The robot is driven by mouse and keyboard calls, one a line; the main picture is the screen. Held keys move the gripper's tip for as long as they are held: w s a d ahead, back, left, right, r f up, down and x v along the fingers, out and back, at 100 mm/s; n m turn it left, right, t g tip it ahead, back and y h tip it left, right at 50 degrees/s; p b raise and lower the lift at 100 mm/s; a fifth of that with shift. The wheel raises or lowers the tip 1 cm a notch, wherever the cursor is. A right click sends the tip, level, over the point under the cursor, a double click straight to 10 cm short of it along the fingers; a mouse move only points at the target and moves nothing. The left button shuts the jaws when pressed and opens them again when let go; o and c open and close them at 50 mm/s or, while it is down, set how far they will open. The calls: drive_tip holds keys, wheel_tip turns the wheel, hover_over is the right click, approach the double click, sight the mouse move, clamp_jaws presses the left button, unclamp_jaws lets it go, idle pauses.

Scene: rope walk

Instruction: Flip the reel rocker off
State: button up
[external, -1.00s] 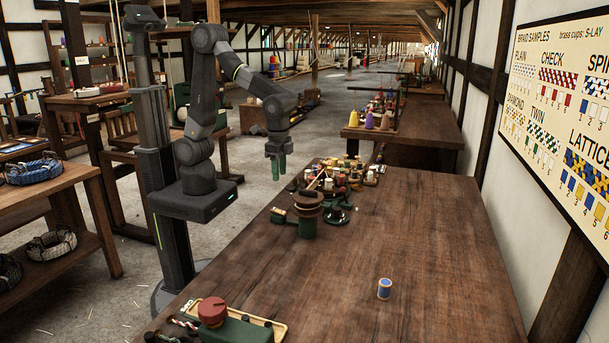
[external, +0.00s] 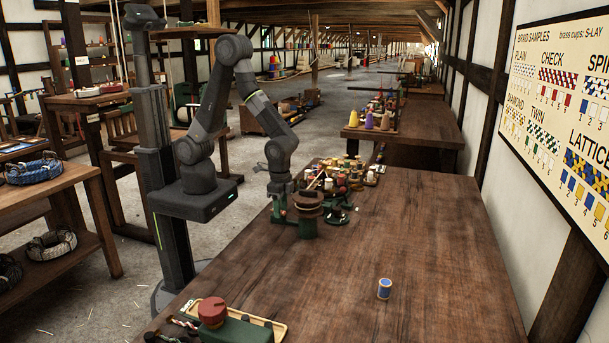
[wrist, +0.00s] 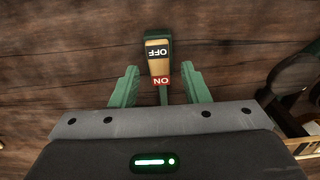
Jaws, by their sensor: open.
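The reel rocker (wrist: 158,56) shows in the wrist view as a small green-framed switch with a tan face. It has a black OFF label at its far end and a red ON label at its near end, both upside down in the picture. I cannot tell which end is pressed in. My gripper (wrist: 163,72) is open, with one green finger on each side of the rocker and visible gaps to it. In the external view my gripper (external: 279,214) points down at the left edge of the bench, beside a green and brown reel device (external: 307,215); the rocker is not clearly visible there.
The wooden bench (external: 410,235) is mostly bare to the right. Many small spools and pots (external: 345,172) crowd its far end. A blue spool (external: 384,289) stands alone nearer the front. A green box with a red knob (external: 212,311) is at the front left.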

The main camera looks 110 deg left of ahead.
clamp_jaws()
drive_tip(key=t+b, duration=0.1)
drive_tip(key=b, duration=0.2)
drive_tip(key=shift+s+f, duration=0.2)
drive_tip(key=t+b, duration=0.1)
drive_tip(key=b, duration=0.2)
drive_tip(key=t+b, duration=0.2)
drive_tip(key=shift+s+b, duration=0.4)
drive_tip(key=shift+s+r+t+b, duration=0.15)
drive_tip(key=shift+r+t+b, duration=0.1)
drive_tip(key=shift+t+b, duration=0.55)
unclamp_jaws()
drive_tip(key=shift+r, duration=0.15)
